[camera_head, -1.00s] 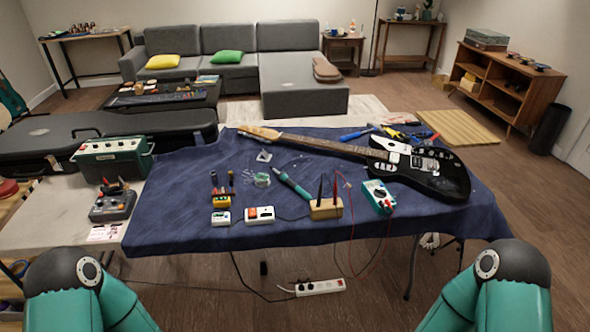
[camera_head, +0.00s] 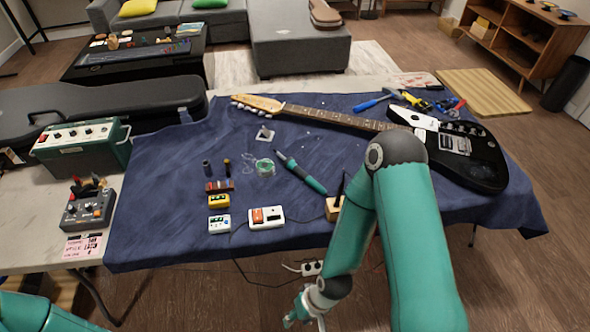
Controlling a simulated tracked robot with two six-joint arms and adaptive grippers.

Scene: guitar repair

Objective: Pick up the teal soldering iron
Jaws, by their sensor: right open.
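The teal soldering iron (camera_head: 303,174) lies on the dark blue cloth (camera_head: 160,200), near the middle of the table. Its thin tip points up and left, and its teal handle points down and right. My right gripper (camera_head: 303,318) is at the bottom edge of the view, low in front of the table and apart from the iron. It is open and holds nothing that I can see; its fingers are small and partly cut off. My left arm shows only as a teal link at the lower left corner, and its gripper is out of view.
A green solder spool (camera_head: 265,167) lies left of the iron. A wooden block (camera_head: 334,208) is partly hidden by my right arm. The black guitar (camera_head: 470,165) lies at the right. A white-and-orange box (camera_head: 266,217) and a power strip (camera_head: 312,268) are nearer.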

